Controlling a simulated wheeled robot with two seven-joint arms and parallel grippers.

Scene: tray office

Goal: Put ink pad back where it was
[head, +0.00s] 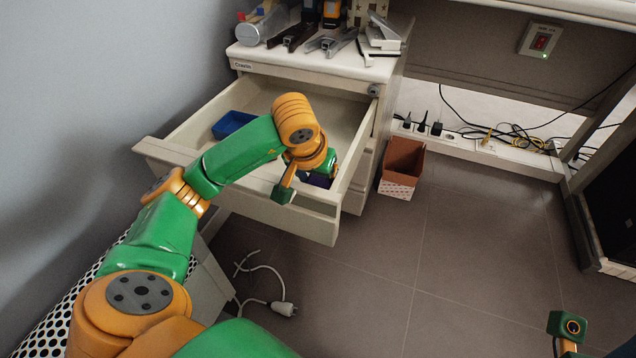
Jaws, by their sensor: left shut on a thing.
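An open drawer (240,200) sticks out of the white cabinet. My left gripper (308,180) is inside its front right part, pointing down. It is shut on a small dark purple thing (319,181), which looks like the ink pad. The fingers and wrist hide most of it, and I cannot tell whether it touches the drawer floor. A blue open box (231,123) sits in the drawer at the back left, apart from my gripper. Part of my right gripper (568,332) shows at the bottom right, over the floor; its fingers cannot be made out.
Staplers (328,41) and other office things crowd the cabinet top (340,68). A brown bin (402,165) stands right of the drawer. A white cable with a plug (283,308) lies on the floor below. A desk with cables is at the right. The middle floor is clear.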

